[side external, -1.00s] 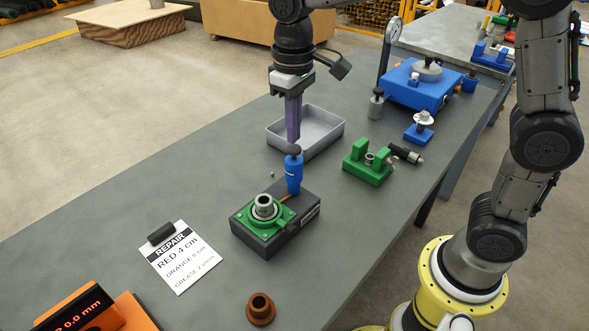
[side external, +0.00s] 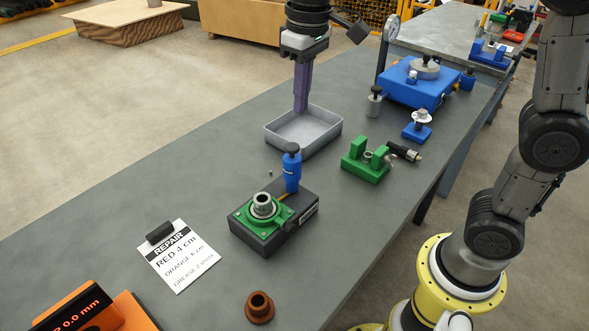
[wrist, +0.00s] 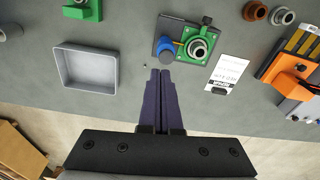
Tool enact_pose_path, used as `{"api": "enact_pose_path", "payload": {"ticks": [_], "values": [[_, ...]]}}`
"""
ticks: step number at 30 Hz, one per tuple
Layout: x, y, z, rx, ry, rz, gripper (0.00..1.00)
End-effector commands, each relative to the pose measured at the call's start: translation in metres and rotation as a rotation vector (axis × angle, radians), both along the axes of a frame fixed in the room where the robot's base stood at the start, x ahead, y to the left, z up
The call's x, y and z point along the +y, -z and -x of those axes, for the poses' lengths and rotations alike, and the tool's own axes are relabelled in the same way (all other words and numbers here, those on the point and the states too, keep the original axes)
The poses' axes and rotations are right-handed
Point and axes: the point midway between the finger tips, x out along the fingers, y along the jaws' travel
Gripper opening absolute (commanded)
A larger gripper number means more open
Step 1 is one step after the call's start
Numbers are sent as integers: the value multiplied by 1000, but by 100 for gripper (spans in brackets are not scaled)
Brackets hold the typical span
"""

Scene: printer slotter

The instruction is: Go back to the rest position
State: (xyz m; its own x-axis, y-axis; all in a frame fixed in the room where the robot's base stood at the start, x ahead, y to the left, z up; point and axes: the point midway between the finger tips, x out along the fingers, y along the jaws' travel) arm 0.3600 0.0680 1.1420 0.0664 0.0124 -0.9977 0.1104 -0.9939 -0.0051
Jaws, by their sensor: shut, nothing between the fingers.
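My gripper (side external: 302,108) points down with its purple fingers together and nothing between them. In the side view its tips hang over or just behind the grey tray (side external: 334,132), at about its rim; the exact height is hard to tell. In the wrist view my gripper (wrist: 161,72) shows two fingers side by side, shut, over bare table between the grey tray (wrist: 114,69) and the green fixture (wrist: 205,55). The green fixture on its dark block also stands front centre in the side view (side external: 246,229), with a metal ring in it and a blue dispenser (side external: 292,172) beside it.
A green clamp stand (side external: 358,166), a small blue stand (side external: 417,133) and a blue gauge base (side external: 408,90) stand to the right. A REPAIR card (side external: 178,257), a brown ring (side external: 260,308) and an orange unit (side external: 130,312) are at the front. The table's left part is clear.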

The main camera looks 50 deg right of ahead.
Motion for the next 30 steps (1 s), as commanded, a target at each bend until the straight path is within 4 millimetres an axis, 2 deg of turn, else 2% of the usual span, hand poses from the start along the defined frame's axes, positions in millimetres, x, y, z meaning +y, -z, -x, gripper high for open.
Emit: {"api": "enact_pose_path", "payload": {"ticks": [1,3,7,11,16,19,24,30], "values": [[-9,-13,15,-32,18,-6,0],[-21,-25,37,-76,41,-12,0],[-40,-33,84,-165,79,-23,0],[-55,-25,129,-256,108,-27,0],[-66,7,177,-361,132,-26,0],[-68,27,193,-396,132,-23,0],[-68,53,201,-404,118,-19,0],[-68,51,196,-425,109,-18,0]]}}
